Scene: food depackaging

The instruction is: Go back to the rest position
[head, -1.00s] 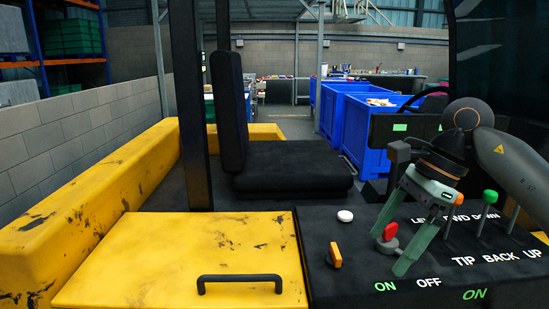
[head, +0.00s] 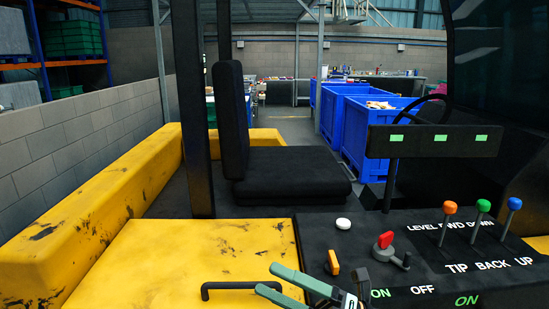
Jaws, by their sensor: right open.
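My right gripper (head: 268,278) is at the bottom of the head view, with its two green fingers pointing left and spread apart. Nothing is between them. It is in front of the black handle (head: 240,286) on the yellow cover and partly overlaps the handle's right end in the picture. The red key switch (head: 385,240) stands free on the black console, up and right of the gripper. My left gripper is not in view.
The console (head: 365,235) carries a white button (head: 343,223), an orange knob (head: 333,262) and levers with orange (head: 450,207), green (head: 483,205) and blue (head: 515,203) tops. A black seat (head: 290,175) stands behind. Blue crates (head: 370,135) stand farther back.

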